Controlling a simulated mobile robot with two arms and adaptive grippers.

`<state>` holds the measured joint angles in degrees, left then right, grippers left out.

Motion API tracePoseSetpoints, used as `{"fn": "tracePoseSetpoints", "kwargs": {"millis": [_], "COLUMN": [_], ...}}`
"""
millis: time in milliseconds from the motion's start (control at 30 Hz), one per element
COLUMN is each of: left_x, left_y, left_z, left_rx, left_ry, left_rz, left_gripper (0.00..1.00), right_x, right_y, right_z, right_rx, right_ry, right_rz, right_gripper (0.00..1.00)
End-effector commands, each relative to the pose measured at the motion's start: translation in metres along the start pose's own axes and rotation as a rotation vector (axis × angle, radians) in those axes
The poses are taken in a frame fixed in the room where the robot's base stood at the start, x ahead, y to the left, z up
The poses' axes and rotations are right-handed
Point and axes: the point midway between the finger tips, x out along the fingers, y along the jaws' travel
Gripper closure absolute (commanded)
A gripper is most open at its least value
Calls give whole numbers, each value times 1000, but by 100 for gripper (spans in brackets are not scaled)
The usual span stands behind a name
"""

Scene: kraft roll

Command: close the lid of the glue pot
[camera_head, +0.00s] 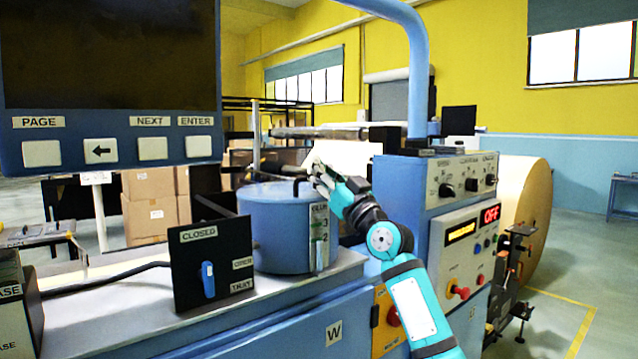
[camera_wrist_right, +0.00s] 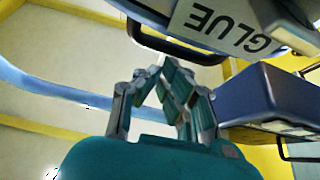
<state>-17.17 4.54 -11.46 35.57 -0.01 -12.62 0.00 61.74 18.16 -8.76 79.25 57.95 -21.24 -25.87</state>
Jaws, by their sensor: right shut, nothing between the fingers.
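The glue pot (camera_head: 279,235) is a blue cylinder on the machine's bench in the middle of the head view, with a GLUE label and a level strip on its right side. Its top (camera_head: 268,190) looks blue and flat, but I cannot tell how fully the lid is seated. A black handle (camera_head: 297,186) stands at the right rim. My right gripper (camera_head: 316,166) is shut and empty, just above and right of that rim. In the right wrist view, my fingertips (camera_wrist_right: 166,72) are just below the black handle (camera_wrist_right: 165,45) and the GLUE label (camera_wrist_right: 215,22); contact is unclear. My left gripper is out of view.
A black panel (camera_head: 212,266) marked CLOSED, OPEN and TRAY, with a blue lever (camera_head: 208,281), stands in front of the pot. A screen unit (camera_head: 108,85) fills the upper left. A control box (camera_head: 460,190) and a kraft roll (camera_head: 525,205) are on the right.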

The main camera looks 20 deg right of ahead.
Motion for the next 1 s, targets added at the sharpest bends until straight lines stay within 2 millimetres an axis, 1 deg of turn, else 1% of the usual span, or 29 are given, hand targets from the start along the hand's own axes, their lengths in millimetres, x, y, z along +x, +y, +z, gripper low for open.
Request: {"fn": "tracePoseSetpoints", "kwargs": {"millis": [33,100,200,633,767,867,1000], "left_x": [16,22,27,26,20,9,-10], "left_y": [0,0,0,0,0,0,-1], "left_z": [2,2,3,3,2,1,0], "left_rx": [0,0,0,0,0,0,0], "left_ry": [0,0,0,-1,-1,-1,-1], "left_rz": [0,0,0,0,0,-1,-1], "left_gripper": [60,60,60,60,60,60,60], "right_x": [-6,-8,-8,-7,-4,3,15], "right_y": [0,0,0,0,0,-2,-4], "right_z": [8,9,8,6,0,-11,-31], "right_rx": [-1,0,0,1,0,0,-1], "right_ry": [13,26,39,43,43,44,44], "right_rz": [1,1,1,2,2,1,2], "right_gripper": [100,100,100,100,100,100,100]}}
